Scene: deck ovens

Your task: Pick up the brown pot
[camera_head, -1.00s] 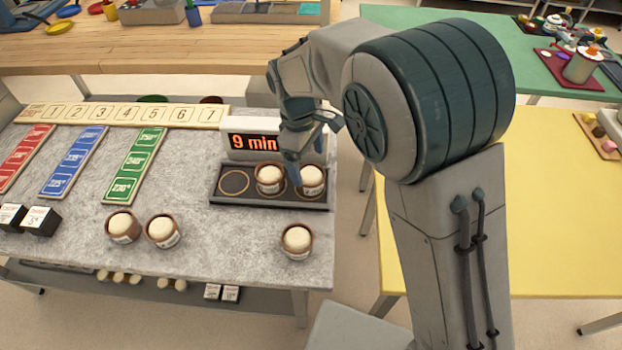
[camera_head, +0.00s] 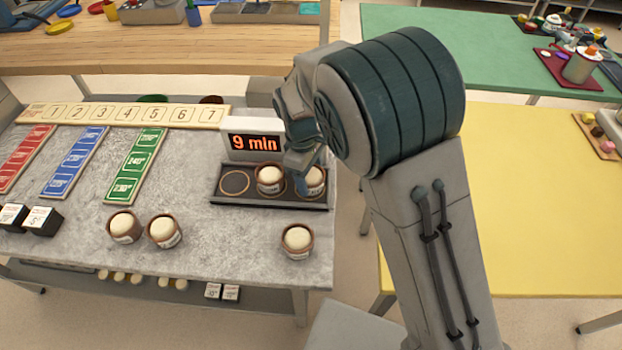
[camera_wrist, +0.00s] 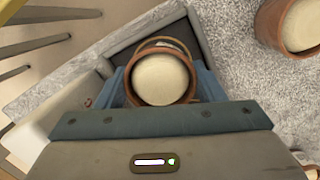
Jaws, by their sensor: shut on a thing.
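Several brown pots with cream-coloured tops are in the head view. My gripper (camera_head: 304,187) is at the right end of the dark tray (camera_head: 227,199), shut on the right-hand brown pot (camera_head: 315,181), which it partly hides. In the wrist view this held pot (camera_wrist: 161,82) sits between the two blue fingers, with the tray corner (camera_wrist: 125,50) around it. Whether its base touches the tray cannot be told. Another brown pot (camera_head: 270,179) stands on the tray's middle ring. The left ring is empty.
A brown pot (camera_head: 297,241) stands in front of the tray and two more (camera_head: 124,227) (camera_head: 164,231) to the left. A display reading "9 min" (camera_head: 254,143) is behind the tray. The grey counter (camera_head: 220,265) is clear at front; its right edge is close.

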